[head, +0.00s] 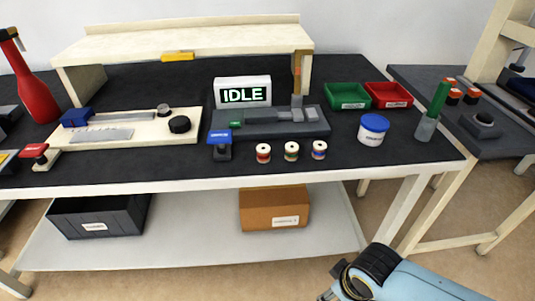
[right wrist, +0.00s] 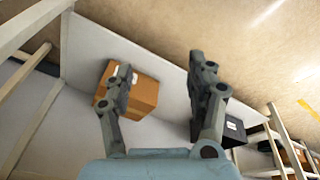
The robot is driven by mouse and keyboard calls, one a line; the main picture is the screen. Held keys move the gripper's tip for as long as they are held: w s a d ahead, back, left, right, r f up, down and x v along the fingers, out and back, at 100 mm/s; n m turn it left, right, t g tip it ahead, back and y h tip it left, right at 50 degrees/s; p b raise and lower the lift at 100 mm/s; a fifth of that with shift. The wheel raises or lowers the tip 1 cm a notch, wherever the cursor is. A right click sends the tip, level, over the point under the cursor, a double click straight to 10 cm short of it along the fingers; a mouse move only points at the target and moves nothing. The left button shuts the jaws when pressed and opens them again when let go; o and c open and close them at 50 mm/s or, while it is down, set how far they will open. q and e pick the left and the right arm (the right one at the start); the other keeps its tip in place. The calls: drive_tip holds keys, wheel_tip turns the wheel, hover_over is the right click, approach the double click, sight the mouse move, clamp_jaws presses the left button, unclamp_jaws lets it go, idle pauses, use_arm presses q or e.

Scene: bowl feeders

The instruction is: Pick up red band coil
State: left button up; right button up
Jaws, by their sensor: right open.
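The red band coil (head: 263,153) is a small white spool with a red band. It stands upright near the front edge of the black bench top, leftmost in a row of three. A green band coil (head: 291,150) and a blue band coil (head: 319,150) stand to its right. My right gripper (right wrist: 160,64) is open and empty in the right wrist view, pointing towards the lower shelf and apart from the coils. In the head view my right arm shows at the bottom right, below the bench top. The coils do not show in the right wrist view. My left gripper is not in view.
A grey fixture (head: 268,123) with an IDLE display (head: 242,92) stands behind the coils. A blue-topped block (head: 221,146) is left of them and a white tub (head: 373,129) right. A brown box (head: 273,208) and dark bin (head: 98,215) sit on the lower shelf (head: 190,240).

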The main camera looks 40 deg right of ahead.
drive_tip(key=w+a+r+m+p, duration=0.1)
drive_tip(key=w+r+p, duration=0.2)
drive_tip(key=r, duration=0.7)
drive_tip(key=w+r+p, duration=0.3)
drive_tip(key=r, duration=0.8)
wheel_tip(320, 180, up, 10)
drive_tip(key=r+m+g+p, duration=0.15)
drive_tip(key=m+p, duration=0.25)
drive_tip(key=m, duration=1.1)
hover_over(263, 148)
drive_tip(key=shift+s+d+f+g+y, duration=0.1)
drive_tip(key=shift+s+f+g+y, duration=0.05)
drive_tip(key=shift+f+g+y, duration=0.3)
wheel_tip(263, 148, down, 4)
wheel_tip(263, 148, down, 6)
drive_tip(key=shift+f+b, duration=0.1)
drive_tip(key=shift+b, duration=0.4)
drive_tip(key=c, duration=1.1)
